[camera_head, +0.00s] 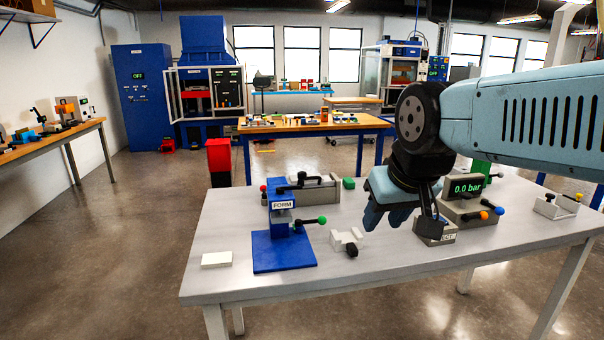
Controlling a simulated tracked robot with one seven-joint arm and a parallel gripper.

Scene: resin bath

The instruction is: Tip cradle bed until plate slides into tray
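My gripper (400,212) hangs over the right half of the grey table, pointing down. Its fingers are seen from the side, so I cannot tell if they are open or shut. A small light-grey fixture (342,237) with a black knob stands on the table left of my gripper; it may be the cradle, but this is unclear. A grey open-topped box (322,192) with a black handle lies behind it. A flat white block (216,260) lies at the table's front left. I cannot tell which thing is the plate or the tray.
A blue press marked FORM (284,205) with a green-knobbed lever stands left of the fixture. A gauge unit reading 0.0 bar (467,188) and a small grey box (434,233) stand by my gripper. A white holder (556,206) is far right. The front middle is clear.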

